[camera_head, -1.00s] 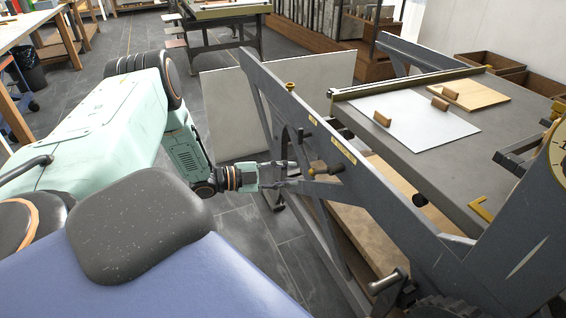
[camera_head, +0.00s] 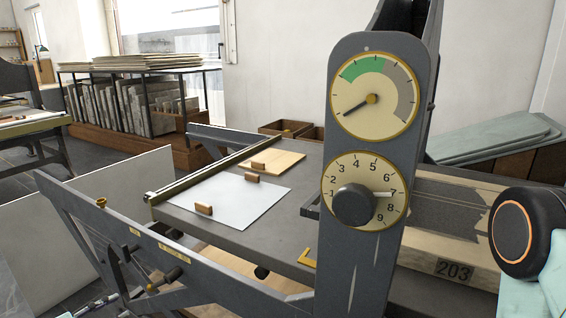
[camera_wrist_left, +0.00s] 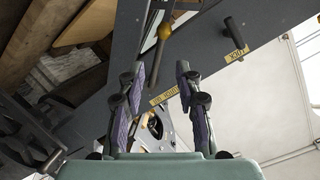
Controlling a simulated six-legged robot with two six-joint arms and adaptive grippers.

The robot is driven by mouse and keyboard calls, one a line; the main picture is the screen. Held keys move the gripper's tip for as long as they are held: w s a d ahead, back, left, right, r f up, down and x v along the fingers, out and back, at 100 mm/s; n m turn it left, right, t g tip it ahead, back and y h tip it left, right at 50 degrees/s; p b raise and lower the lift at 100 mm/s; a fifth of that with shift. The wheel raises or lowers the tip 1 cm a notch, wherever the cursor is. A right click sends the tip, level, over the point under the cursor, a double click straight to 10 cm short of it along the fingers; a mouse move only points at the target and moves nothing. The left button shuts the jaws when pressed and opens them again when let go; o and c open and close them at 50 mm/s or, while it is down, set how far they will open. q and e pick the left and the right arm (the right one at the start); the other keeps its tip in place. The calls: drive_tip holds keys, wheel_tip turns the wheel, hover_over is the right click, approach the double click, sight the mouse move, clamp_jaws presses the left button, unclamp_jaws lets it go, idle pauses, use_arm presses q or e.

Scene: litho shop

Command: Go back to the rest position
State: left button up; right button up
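My left gripper (camera_head: 98,303) shows at the lower left edge of the head view, beside the press's grey side frame (camera_head: 95,225). In the left wrist view the left gripper (camera_wrist_left: 160,95) has its two fingers spread apart with nothing between them. Beyond the fingers are a rod with a brass knob (camera_wrist_left: 164,32) and a black handle (camera_wrist_left: 234,38) on the labelled grey frame. Whether the fingers touch the frame cannot be told. Part of my right arm shows at the right edge of the head view; its gripper is out of view.
The press bed (camera_head: 290,238) holds a white sheet (camera_head: 235,205) and a wooden board (camera_head: 272,162). A dial panel (camera_head: 350,270) stands in front, its knob (camera_head: 353,205) below a gauge (camera_head: 375,98). A pale slab (camera_head: 130,190) leans behind the side frame.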

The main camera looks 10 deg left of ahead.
use_arm(q)
drive_tip(key=s+d+f+n+g+y, duration=0.25)
drive_tip(key=s+d+f+n, duration=0.2)
drive_tip(key=d, duration=0.25)
drive_tip(key=s+d+f+n+g+y, duration=0.1)
drive_tip(key=s+d+f+n+g, duration=0.3)
drive_tip(key=d+f+n, duration=0.25)
drive_tip(key=s+d+r+g+y, duration=0.1)
drive_tip(key=s+d+g, duration=0.3)
drive_tip(key=s, duration=0.7)
drive_tip(key=s+d+r+g, duration=0.1)
drive_tip(key=s+d+g, duration=0.2)
drive_tip(key=s+d, duration=0.3)
drive_tip(key=s, duration=0.5)
drive_tip(key=shift+s+g+y, duration=0.35)
drive_tip(key=shift+s, duration=0.05)
drive_tip(key=shift+d, duration=0.1)
